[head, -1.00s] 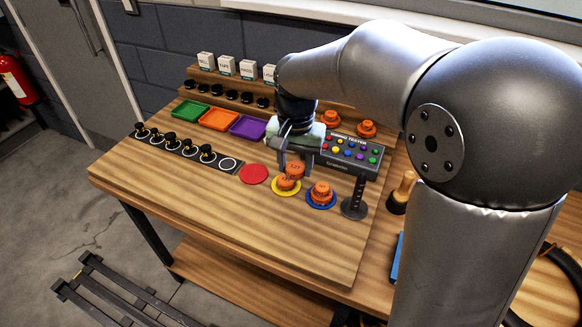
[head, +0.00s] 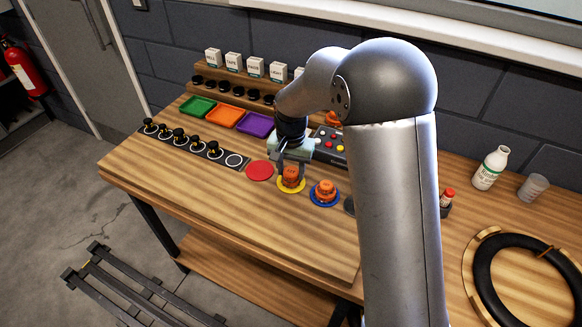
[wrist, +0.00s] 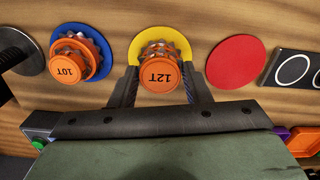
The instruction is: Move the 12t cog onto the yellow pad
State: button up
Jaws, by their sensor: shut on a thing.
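The orange 12t cog (wrist: 158,74), with its "12T" cap facing the camera, is between the fingers of my gripper (wrist: 160,88) in the wrist view. My gripper is shut on it. The yellow pad (wrist: 134,47) shows around and behind the cog. In the head view the cog (head: 290,176) is over the yellow pad (head: 291,189), with my gripper (head: 291,170) coming down on it from above. I cannot tell whether the cog touches the pad or is just above it.
The 10T cog (wrist: 70,66) sits on the blue pad (wrist: 100,48) beside the yellow one. The red pad (wrist: 235,62) on the other side is empty. Green, orange and purple trays (head: 254,124) lie behind. The bench front (head: 220,210) is clear.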

aim_at(291, 172)
jog(key=shift+f, duration=0.15)
jog(key=o, duration=1)
notch_tip(291, 172, up, 12)
jog(key=b, duration=0.1)
jog(key=s+d+r+n, duration=0.1)
jog(key=s+d+r, duration=0.1)
jog(key=s+d, duration=0.95)
jog(key=s+d+f, duration=0.1)
jog(key=s, duration=0.4)
jog(key=s+d+f+n, duration=0.1)
jog(key=s+f, duration=0.1)
jog(key=s, duration=0.3)
jog(key=s+d+f+n, duration=0.1)
jog(key=s+f, duration=0.1)
jog(key=s, duration=0.4)
jog(key=shift+d+f+t, duration=0.2)
jog(key=shift+d+t, duration=0.1)
